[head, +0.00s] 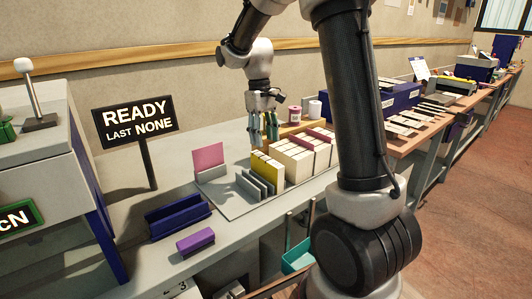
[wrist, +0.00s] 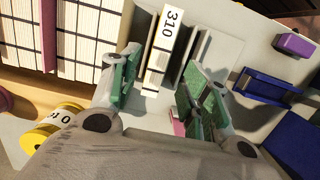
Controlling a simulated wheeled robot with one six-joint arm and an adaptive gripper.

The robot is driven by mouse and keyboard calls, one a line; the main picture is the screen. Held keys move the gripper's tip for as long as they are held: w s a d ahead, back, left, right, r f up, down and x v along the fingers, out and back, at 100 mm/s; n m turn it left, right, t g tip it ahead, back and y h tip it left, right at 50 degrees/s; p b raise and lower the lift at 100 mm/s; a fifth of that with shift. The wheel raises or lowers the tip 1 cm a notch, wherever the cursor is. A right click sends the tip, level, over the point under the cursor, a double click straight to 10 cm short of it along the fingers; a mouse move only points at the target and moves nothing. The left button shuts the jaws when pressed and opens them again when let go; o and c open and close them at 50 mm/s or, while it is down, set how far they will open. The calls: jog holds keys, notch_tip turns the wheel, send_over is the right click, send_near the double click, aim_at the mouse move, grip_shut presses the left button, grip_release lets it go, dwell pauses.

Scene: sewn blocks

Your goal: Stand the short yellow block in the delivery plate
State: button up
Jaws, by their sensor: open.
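In the wrist view a narrow pale block labelled 310 (wrist: 168,36) with yellow edging stands beside dark grey dividers. I cannot tell if it is the short yellow block. My gripper (head: 263,138) is above the yellow-topped blocks, pointing down. In the wrist view its green-padded fingers (wrist: 160,82) are apart, with nothing held between them. No plate is clearly marked as the delivery plate; a navy trough (head: 178,215) lies to the left and shows in the wrist view (wrist: 265,86).
Grey upright dividers (head: 255,185) stand beside the yellow-topped blocks. White blocks (head: 295,155) fill the rack to the right. A pink card (head: 208,157) stands behind left, and a purple block (head: 195,241) lies in front. A READY sign (head: 135,120) stands at the left.

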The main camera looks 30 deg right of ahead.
jog(key=s+r+m+t, duration=0.1)
jog(key=s+r+t, duration=0.2)
jog(key=s+r, duration=0.85)
jog(key=s+d+f+m+t, duration=0.1)
jog(key=s+f+t, duration=0.2)
jog(key=s, duration=1)
jog(key=shift+s+f, duration=0.15)
jog(key=shift+f, duration=0.05)
